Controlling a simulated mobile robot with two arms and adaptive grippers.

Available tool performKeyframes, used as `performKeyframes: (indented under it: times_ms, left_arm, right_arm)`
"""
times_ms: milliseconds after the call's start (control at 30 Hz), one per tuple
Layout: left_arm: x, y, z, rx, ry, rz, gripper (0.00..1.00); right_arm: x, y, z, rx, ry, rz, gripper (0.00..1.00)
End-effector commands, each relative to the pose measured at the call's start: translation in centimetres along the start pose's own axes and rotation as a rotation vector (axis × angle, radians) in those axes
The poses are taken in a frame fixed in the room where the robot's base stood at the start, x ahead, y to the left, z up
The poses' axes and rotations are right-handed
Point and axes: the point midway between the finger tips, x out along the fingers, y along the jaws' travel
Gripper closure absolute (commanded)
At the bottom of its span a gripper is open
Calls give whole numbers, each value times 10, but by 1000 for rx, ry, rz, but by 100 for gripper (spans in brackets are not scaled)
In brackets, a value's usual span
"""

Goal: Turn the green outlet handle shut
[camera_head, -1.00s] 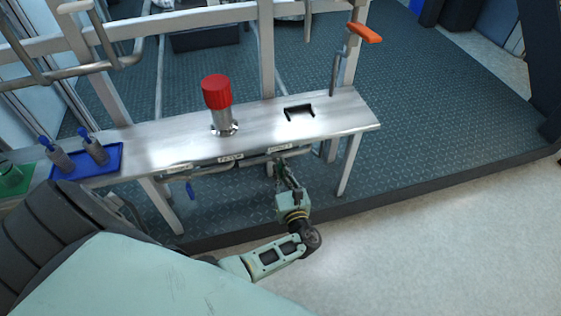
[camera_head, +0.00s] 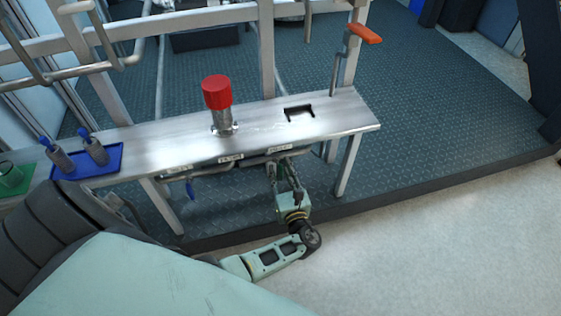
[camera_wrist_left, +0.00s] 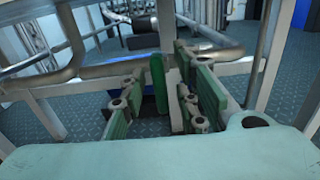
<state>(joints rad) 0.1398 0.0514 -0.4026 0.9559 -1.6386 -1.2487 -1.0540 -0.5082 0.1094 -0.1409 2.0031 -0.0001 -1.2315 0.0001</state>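The green outlet handle (camera_wrist_left: 158,83) hangs upright below a pipe in the left wrist view. My left gripper (camera_wrist_left: 172,80) is open, with one green-padded finger on each side of the handle. Gaps show between the handle and both fingers, the right gap being wider. In the head view my left gripper (camera_head: 283,168) is below the front edge of the bench, under the pipe. The handle cannot be made out clearly there. My right gripper is not in view.
The metal bench (camera_head: 345,112) carries a red-capped fitting (camera_head: 217,95) and a blue tray (camera_head: 112,164) with blue-topped items. An orange-handled lever (camera_head: 364,33) rises behind. Floor at the right is clear.

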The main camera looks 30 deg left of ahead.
Motion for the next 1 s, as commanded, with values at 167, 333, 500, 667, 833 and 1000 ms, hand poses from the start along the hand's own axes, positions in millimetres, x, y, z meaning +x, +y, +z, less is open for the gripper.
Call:
performKeyframes:
  times_ms: [167,333,500,667,833,1000]
  left_arm:
    - [-11,0,0,-1,1,-1,71]
    - [-43,0,-1,0,4,-2,71]
    - [-80,0,-1,-1,4,-1,71]
    - [-106,0,-1,1,2,-1,71]
    - [-119,0,0,0,1,0,71]
    - [-121,0,0,0,0,0,71]
  right_arm:
    - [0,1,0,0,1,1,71]
    - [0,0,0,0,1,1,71]
    - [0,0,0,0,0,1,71]
    - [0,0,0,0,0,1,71]
    - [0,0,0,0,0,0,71]
    - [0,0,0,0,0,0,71]
